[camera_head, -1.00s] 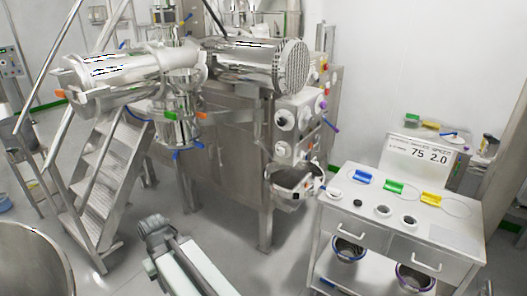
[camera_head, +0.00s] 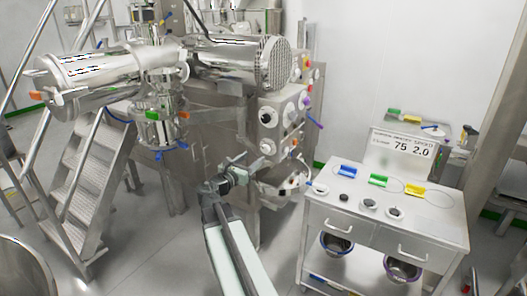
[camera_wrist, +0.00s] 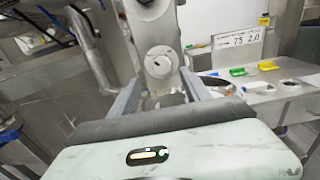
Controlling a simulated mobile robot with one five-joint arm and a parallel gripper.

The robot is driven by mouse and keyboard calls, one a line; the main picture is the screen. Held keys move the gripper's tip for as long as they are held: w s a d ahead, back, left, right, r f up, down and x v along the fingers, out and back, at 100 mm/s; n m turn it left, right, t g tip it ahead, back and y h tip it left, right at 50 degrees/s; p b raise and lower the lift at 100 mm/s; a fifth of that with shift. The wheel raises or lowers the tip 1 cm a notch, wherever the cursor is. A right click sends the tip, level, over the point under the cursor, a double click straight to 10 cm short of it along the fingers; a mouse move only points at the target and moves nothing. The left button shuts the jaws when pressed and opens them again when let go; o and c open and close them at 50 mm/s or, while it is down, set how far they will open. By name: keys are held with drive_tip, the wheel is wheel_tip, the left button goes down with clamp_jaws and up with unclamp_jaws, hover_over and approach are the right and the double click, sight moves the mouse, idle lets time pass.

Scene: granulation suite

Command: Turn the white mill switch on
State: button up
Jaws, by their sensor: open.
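The steel machine's front panel (camera_head: 284,125) carries several round white knobs, among them one at the upper left (camera_head: 268,118) and one at the lower left (camera_head: 267,146). Which of them is the mill switch I cannot tell. In the wrist view a round white knob (camera_wrist: 159,62) with a small dark centre faces me, just beyond my fingers. My gripper (camera_head: 243,170) is open and empty, low and left of the panel knobs in the head view. In the wrist view the fingers of my gripper (camera_wrist: 160,84) stand apart, with nothing clearly between them.
A steel bowl (camera_head: 283,186) hangs below the panel, close to my gripper. A white cart (camera_head: 335,219) with coloured scoops and a sign (camera_head: 403,147) stands at right. Steel stairs (camera_head: 88,178) stand at left. Clear floor lies between stairs and machine.

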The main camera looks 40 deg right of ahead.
sight(264, 150)
drive_tip(key=shift+x, duration=3.85)
